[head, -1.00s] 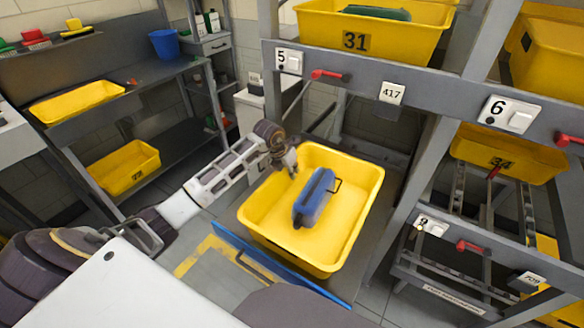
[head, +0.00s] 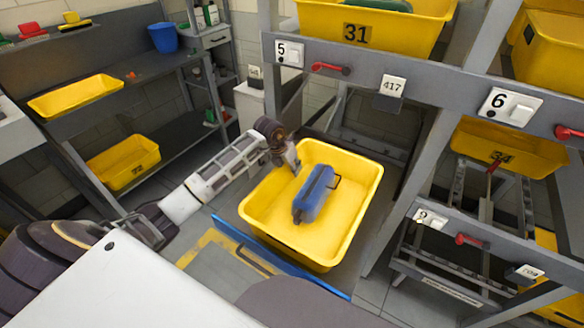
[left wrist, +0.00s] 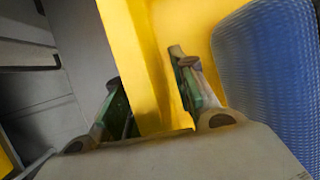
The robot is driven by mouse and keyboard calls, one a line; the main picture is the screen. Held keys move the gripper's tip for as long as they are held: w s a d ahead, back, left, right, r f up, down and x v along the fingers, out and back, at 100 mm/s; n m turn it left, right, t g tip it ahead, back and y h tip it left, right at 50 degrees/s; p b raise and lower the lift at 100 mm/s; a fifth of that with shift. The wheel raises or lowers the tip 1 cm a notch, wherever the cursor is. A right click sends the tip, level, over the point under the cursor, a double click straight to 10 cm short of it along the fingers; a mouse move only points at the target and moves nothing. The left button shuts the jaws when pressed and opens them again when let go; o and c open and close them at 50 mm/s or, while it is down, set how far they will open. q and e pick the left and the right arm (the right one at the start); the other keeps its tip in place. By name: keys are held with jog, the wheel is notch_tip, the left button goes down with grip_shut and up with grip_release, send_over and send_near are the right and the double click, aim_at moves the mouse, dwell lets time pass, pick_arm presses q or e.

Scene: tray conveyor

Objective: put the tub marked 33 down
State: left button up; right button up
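A large yellow tub (head: 362,196) is in front of me in the head view. No number shows on its visible sides, so I cannot read a 33. A blue object with a dark handle (head: 316,194) lies inside it. My left gripper (head: 295,170) is at the tub's upper left rim. My right gripper is out of view.
A blue bar (head: 285,262) runs along the tub's near side. On the right is a grey rack (head: 440,95) with tub 31 (head: 400,30) above and tub 34 (head: 520,152) below. A bench (head: 150,85) with yellow trays stands at left.

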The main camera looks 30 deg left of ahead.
pick_arm(q)
jog(key=shift+r, duration=0.1)
jog(key=shift+v, duration=6)
